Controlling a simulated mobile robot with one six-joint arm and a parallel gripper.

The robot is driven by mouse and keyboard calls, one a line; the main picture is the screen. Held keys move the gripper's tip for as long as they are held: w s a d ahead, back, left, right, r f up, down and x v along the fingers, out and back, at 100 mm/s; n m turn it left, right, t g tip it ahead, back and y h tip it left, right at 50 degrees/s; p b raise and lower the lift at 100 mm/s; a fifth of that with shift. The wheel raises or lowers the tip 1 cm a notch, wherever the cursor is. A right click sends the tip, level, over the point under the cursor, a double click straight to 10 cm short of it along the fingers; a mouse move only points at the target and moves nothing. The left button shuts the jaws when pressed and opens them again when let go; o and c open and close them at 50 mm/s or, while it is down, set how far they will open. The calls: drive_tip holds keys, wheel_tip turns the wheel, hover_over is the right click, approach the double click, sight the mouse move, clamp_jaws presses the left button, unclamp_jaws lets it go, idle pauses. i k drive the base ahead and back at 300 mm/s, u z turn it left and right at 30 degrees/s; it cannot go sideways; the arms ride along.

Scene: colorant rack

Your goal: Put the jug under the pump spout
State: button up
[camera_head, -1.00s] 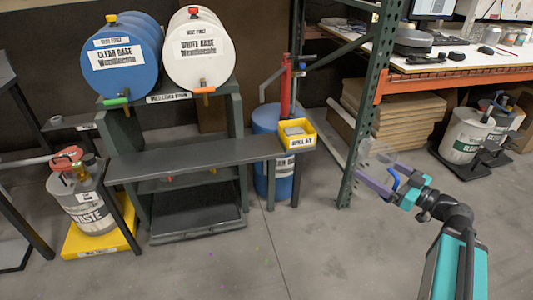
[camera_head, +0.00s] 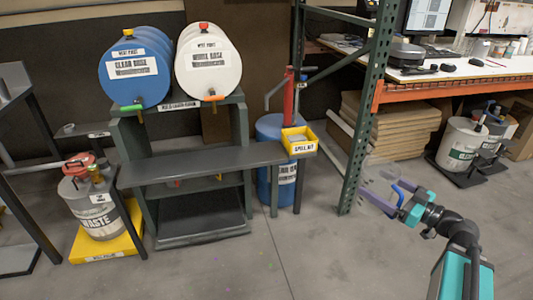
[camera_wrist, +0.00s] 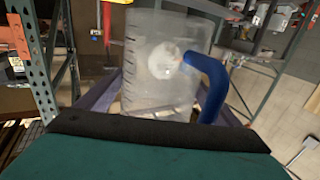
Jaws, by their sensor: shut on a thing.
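The jug (camera_wrist: 150,65) is a clear, translucent beaker with a blue handle (camera_wrist: 212,85). It stands between the two purple fingers of my gripper (camera_wrist: 165,105), which are shut on it. In the head view the see-through jug (camera_head: 378,172) is faint, held in my gripper (camera_head: 374,184) in front of the green rack post. The red hand pump (camera_head: 288,98) rises from a blue drum (camera_head: 268,130) to the left of the jug, well apart from it.
A yellow spill kit bin (camera_head: 300,141) sits at the right end of the dark bench (camera_head: 200,163), in front of the pump. A green rack post (camera_head: 366,110) stands close to my gripper. A waste can (camera_head: 95,210) stands at left. The middle floor is clear.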

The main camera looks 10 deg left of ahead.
sight(265, 153)
drive_tip(key=z, duration=0.8)
drive_tip(key=k, duration=0.1)
drive_tip(key=u, duration=2.9)
drive_tip(key=i, duration=1)
drive_tip(key=u, duration=0.05)
drive_tip(key=k, duration=0.35)
drive_tip(key=u, duration=0.05)
